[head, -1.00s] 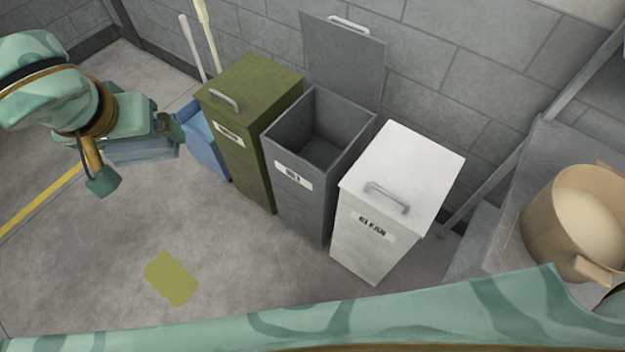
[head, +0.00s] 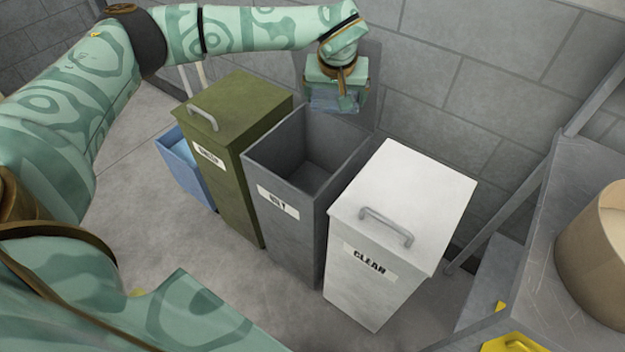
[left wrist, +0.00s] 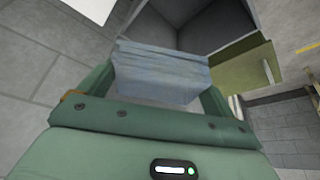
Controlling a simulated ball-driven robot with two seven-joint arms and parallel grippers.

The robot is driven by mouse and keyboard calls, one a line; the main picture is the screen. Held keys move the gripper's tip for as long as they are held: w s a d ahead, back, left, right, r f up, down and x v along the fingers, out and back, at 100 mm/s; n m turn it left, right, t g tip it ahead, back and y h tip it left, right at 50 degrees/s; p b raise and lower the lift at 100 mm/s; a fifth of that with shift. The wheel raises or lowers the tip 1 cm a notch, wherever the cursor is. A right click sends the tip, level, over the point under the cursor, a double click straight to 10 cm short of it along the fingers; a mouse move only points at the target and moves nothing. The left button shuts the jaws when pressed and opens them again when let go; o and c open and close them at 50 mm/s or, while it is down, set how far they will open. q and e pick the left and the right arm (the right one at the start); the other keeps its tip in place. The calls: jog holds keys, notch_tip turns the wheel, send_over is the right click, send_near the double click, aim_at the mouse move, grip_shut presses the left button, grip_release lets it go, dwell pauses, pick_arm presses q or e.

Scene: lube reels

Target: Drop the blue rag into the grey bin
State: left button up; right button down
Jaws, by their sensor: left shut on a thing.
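The blue rag (left wrist: 160,72) is held between the fingers of my left gripper (left wrist: 165,90) in the left wrist view. In the head view my left gripper (head: 342,98) is at the back of the open grey bin, in front of its raised lid, with a bit of the blue rag (head: 328,97) showing. The grey bin (head: 283,232) stands open, and its inside shows empty in the head view. In the left wrist view the bin's dark opening (left wrist: 205,28) lies beyond the rag. My right gripper is not in view.
A closed green bin (head: 226,165) stands left of the grey bin, and a closed white bin (head: 385,270) labelled CLEAN stands right of it. A tan pot (head: 600,255) stands on a surface at the right.

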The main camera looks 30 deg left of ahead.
pick_arm(q)
jog(key=a+f+n+b, duration=0.1)
jog(key=a+f+b, duration=0.2)
jog(key=f, duration=0.4)
jog(key=w+a+f+n+b, duration=0.1)
jog(key=a+f+b, duration=0.2)
jog(key=f, duration=0.4)
jog(key=w+a+f+n+y+b, duration=0.1)
jog(key=a+f+b, duration=0.2)
jog(key=f, duration=0.4)
jog(key=shift+a+n+g+b, duration=0.3)
jog(key=shift+a+g+b, duration=0.1)
jog(key=shift+a, duration=0.25)
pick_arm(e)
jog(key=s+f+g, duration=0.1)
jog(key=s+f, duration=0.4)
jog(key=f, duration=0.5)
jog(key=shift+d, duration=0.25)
pick_arm(q)
jog(key=o, duration=0.7)
jog(key=shift+o, duration=0.2)
jog(key=p+v, duration=0.8)
jog(key=v, duration=0.8)
jog(key=shift+d+r, duration=0.15)
jog(key=shift+d, duration=0.1)
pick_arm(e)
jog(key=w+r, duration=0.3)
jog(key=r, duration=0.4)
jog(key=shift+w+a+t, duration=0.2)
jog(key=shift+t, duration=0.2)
